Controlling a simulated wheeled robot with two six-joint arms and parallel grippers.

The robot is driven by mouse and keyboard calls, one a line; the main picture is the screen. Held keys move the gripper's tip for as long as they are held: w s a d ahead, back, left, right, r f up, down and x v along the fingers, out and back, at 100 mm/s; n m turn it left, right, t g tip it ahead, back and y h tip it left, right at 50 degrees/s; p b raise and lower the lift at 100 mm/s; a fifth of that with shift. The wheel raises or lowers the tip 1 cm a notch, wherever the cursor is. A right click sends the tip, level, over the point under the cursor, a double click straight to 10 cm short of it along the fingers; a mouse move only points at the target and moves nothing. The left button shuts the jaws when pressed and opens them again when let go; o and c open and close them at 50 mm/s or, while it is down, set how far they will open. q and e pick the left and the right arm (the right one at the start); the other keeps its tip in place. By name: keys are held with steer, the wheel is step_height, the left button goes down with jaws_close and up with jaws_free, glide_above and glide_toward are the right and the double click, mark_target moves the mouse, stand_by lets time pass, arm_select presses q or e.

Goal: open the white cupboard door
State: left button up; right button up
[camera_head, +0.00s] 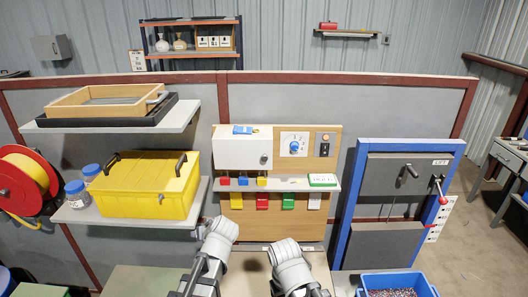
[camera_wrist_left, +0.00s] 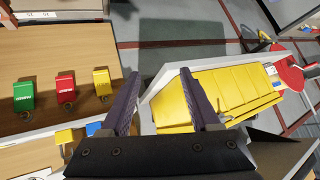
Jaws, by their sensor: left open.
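The white cupboard (camera_head: 231,150) is on the wooden panel in the head view, and its door looks shut. A dark round knob (camera_head: 263,159) sits at the right side of the door. My left gripper (camera_wrist_left: 158,100) is open and empty in the left wrist view, its two dark fingers apart. In the head view its arm is below and left of the cupboard, clear of it. The cupboard door is not clearly seen in the wrist view. My right arm's end (camera_head: 290,264) is low in front of the panel; its fingers cannot be made out.
A shelf (camera_head: 300,184) with small coloured blocks and a green-white box is below the cupboard, with coloured tags under it. A yellow box (camera_head: 150,185) stands on a side shelf (camera_head: 75,213) to the left. A blue-framed grey unit (camera_head: 350,210) stands right.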

arm_select(q)
steer(key=w+d+r+t, duration=0.4)
steer(key=w+r+t, duration=0.1)
steer(key=w+r, duration=0.2)
steer(key=m+t+h, duration=0.4)
steer(key=t+h, duration=0.2)
glide_toward(265, 158)
steer(key=shift+w+r, duration=0.1)
steer(key=shift+w, duration=4.1)
steer(key=shift+s, duration=0.15)
steer(key=shift+c, duration=0.5)
jaws_close()
